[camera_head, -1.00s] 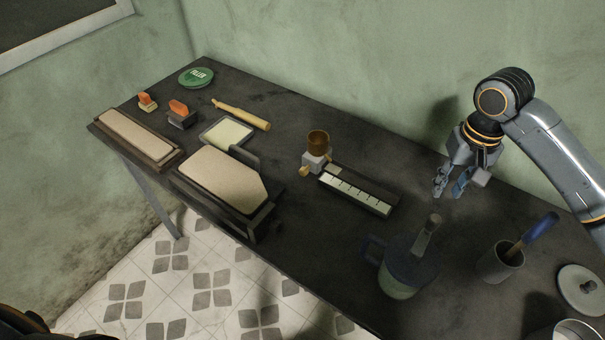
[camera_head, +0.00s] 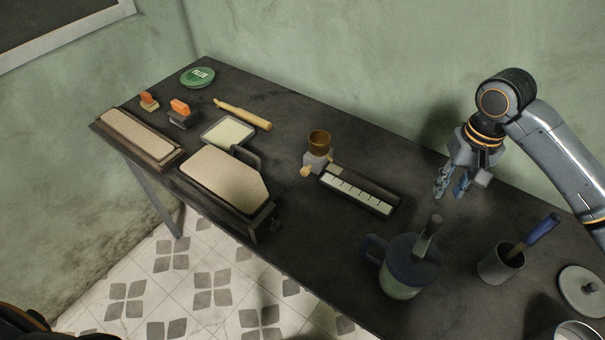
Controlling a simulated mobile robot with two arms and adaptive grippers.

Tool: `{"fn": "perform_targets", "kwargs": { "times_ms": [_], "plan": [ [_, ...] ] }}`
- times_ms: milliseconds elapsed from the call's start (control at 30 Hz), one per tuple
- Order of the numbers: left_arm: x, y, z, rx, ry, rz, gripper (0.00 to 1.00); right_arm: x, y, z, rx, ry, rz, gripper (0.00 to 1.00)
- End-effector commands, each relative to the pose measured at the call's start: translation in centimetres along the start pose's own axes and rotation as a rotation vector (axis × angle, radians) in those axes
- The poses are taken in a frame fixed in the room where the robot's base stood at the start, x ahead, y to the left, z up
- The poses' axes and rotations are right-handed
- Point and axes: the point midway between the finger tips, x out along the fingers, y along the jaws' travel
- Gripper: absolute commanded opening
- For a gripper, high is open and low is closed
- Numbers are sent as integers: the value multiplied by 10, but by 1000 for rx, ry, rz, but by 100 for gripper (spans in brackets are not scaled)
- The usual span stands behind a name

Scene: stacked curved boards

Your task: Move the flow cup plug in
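The flow cup (camera_head: 319,138) is a small brown-gold cup on a pale grey block, near the middle of the table. A tan knob, apparently the plug (camera_head: 306,171), sticks out at the block's lower left. I cannot tell how deep it sits. My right gripper (camera_head: 451,187) hangs above the table's back right, well to the right of the cup. Its fingers are apart with nothing between them. My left gripper is not in view.
A scaled tray (camera_head: 359,190) lies just right of the cup. A dark pot (camera_head: 501,262) holds a blue-handled tool. Curved boards (camera_head: 222,180) lie left. Dark table is bare between tray and gripper.

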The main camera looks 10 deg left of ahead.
Motion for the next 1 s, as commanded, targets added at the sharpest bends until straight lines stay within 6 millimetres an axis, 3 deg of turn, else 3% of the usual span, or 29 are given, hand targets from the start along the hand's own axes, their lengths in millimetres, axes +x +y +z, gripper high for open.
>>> {"fn": "perform_targets", "kwargs": {
  "times_ms": [800,833,967,1000],
  "plan": [
    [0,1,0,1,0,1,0,0,0,0,0,0,0,28],
    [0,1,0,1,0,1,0,0,0,0,0,0,0,26],
    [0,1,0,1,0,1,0,0,0,0,0,0,0,0],
    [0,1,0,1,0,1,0,0,0,0,0,0,0,0]
  ]
}}
